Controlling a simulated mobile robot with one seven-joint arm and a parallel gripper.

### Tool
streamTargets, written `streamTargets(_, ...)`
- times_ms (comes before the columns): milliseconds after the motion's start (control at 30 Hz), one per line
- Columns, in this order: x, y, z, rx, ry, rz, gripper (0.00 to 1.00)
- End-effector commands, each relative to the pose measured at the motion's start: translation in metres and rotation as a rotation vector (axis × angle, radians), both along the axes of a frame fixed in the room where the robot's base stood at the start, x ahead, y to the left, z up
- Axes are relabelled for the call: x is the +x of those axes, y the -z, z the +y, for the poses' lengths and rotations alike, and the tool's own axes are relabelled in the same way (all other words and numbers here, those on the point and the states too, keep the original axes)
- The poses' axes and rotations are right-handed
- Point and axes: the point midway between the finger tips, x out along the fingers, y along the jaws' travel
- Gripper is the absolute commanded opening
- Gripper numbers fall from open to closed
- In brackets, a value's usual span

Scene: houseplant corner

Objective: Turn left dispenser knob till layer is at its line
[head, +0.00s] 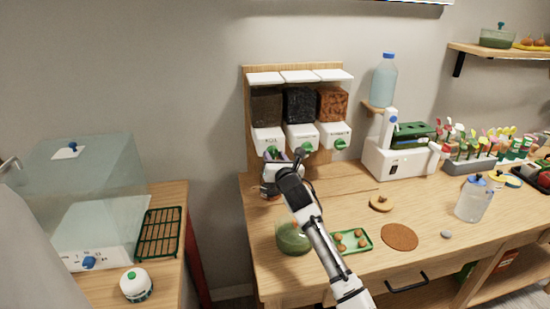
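The left dispenser (267,107), holding dark brown soil, is the leftmost of three clear bins on a wooden wall rack. Its white spout front (266,135) carries a label that seems to read "SOIL". Its green knob (272,151) is small and partly covered by my gripper. My gripper (275,159) is right at this knob, in front of and just below the spout. Whether its fingers are closed on the knob is too small to tell. A glass vessel with green (294,238) stands on the table, partly behind my arm. No layer or line is readable.
The middle dispenser (300,105) holds black material, the right one (332,104) orange-brown chunks. A green tray (350,241), brown disc (399,237) and wooden lid (381,203) lie on the table. A white machine (400,158) and clear jug (473,199) stand right.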

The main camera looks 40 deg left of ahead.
Motion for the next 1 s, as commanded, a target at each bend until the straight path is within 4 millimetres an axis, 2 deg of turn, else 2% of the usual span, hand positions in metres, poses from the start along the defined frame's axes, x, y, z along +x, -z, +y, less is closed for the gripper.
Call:
streamTargets(33,0.0000,0.0000,-0.0001,0.000,0.000,0.000,0.18)
streamTargets(100,0.0000,0.0000,-0.0001,0.000,0.000,0.000,0.12)
streamTargets(467,0.0000,0.0024,0.0000,0.044,0.001,0.051,0.12)
streamTargets(1000,-0.0011,0.0043,0.0009,0.336,0.000,0.392,0.12)
